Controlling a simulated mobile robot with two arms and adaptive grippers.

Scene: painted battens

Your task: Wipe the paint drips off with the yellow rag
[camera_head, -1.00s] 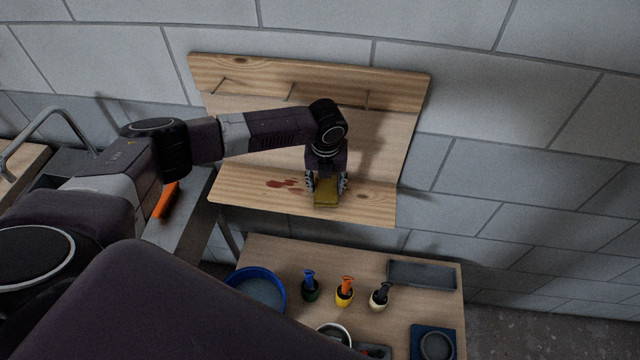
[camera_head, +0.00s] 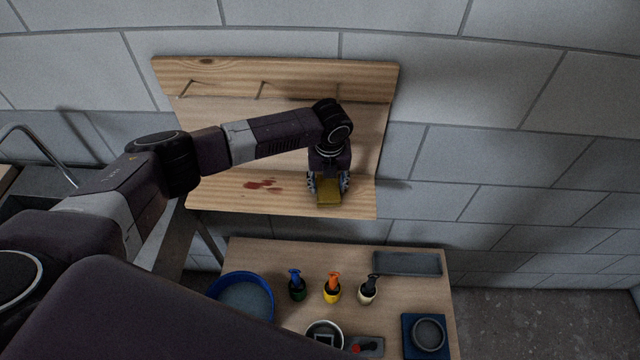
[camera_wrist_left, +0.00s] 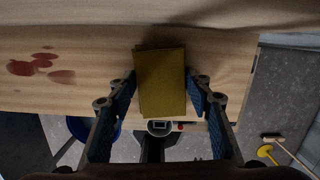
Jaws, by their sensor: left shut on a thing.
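The yellow rag (camera_head: 328,191) is a flat folded block between the fingers of my left gripper (camera_head: 328,184), which is shut on it. They are at the right part of the wooden board's lower ledge (camera_head: 225,196); whether the rag touches the wood I cannot tell. Red-brown paint drips (camera_head: 263,184) lie on the ledge to the left of the rag. In the left wrist view the rag (camera_wrist_left: 161,82) sits between the two fingers, and the drips (camera_wrist_left: 42,68) show at the left. My right gripper is not in view.
Below the ledge stands a wooden table (camera_head: 300,252). It holds a blue basin (camera_head: 243,296), green, yellow and cream pots with brushes (camera_head: 332,289), a grey tray (camera_head: 407,263) and a blue square with a round dish (camera_head: 428,335). A block wall (camera_head: 520,150) is behind.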

